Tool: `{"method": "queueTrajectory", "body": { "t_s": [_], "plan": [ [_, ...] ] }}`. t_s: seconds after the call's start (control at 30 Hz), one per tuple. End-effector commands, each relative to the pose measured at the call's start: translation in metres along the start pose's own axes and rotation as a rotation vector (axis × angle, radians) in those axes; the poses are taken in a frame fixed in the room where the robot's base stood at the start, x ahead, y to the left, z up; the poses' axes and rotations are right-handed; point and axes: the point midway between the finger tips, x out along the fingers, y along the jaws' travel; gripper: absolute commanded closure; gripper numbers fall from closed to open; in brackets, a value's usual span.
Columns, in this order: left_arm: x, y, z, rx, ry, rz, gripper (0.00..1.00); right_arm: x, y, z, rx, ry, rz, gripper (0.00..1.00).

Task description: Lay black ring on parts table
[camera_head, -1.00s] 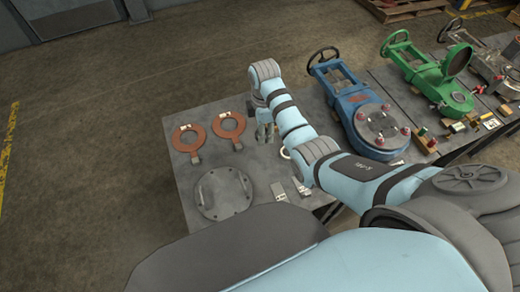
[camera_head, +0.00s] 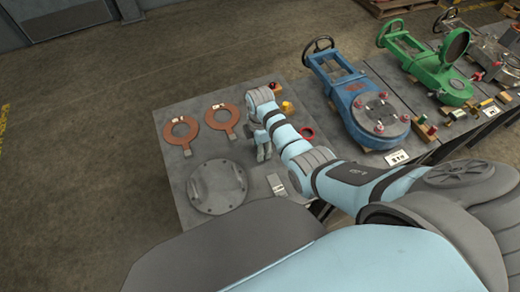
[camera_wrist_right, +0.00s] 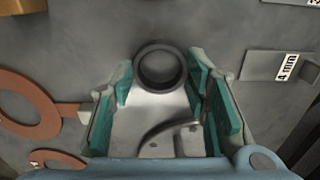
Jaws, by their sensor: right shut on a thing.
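The black ring (camera_wrist_right: 160,45) is between the fingertips of my right gripper (camera_wrist_right: 160,75) in the right wrist view, and the gripper is shut on it. The ring cannot be made out there. Whether it touches the table is unclear. My left gripper is not in view.
Two orange rings (camera_head: 181,144) lie tagged at the table's left. A round metal cover (camera_head: 217,201) lies near the front. A red ring (camera_head: 307,133) and a yellow part (camera_head: 287,108) lie beyond my arm. A blue valve (camera_head: 365,105) stands to the right.

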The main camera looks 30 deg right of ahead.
Motion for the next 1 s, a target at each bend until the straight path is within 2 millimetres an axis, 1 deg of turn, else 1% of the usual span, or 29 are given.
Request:
{"method": "queueTrajectory", "body": {
  "t_s": [0.03,0.2,0.33,0.37,0.4,0.47,0.73,0.8,0.87,0.97,1.0],
  "plan": [
    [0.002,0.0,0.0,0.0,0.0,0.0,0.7,0.002,0.0,0.0,0.0,0.0,0.0,0.86],
    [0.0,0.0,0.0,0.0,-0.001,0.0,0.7,0.0,0.0,0.0,0.0,0.0,0.001,0.86],
    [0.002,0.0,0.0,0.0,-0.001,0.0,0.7,0.004,0.0,0.0,0.0,0.0,0.0,0.86],
    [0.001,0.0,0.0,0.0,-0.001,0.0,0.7,0.004,0.0,0.0,0.0,0.0,0.001,0.55],
    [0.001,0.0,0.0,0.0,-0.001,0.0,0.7,0.003,0.0,0.0,0.0,0.0,0.001,0.48],
    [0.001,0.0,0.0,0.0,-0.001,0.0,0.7,0.003,0.0,0.0,0.0,0.0,0.001,0.39],
    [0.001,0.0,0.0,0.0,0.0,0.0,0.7,0.003,0.0,0.0,0.0,0.0,0.001,0.38],
    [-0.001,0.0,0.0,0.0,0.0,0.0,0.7,0.0,0.0,0.0,0.0,0.0,0.001,0.38],
    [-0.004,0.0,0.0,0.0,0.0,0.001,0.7,-0.007,0.001,0.0,0.0,0.0,0.003,0.38],
    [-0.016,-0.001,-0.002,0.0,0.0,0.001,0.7,-0.029,0.001,0.0,0.0,0.0,0.003,0.38],
    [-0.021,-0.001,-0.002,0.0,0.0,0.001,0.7,-0.041,0.001,0.0,0.0,0.0,0.004,0.38]
  ]
}}
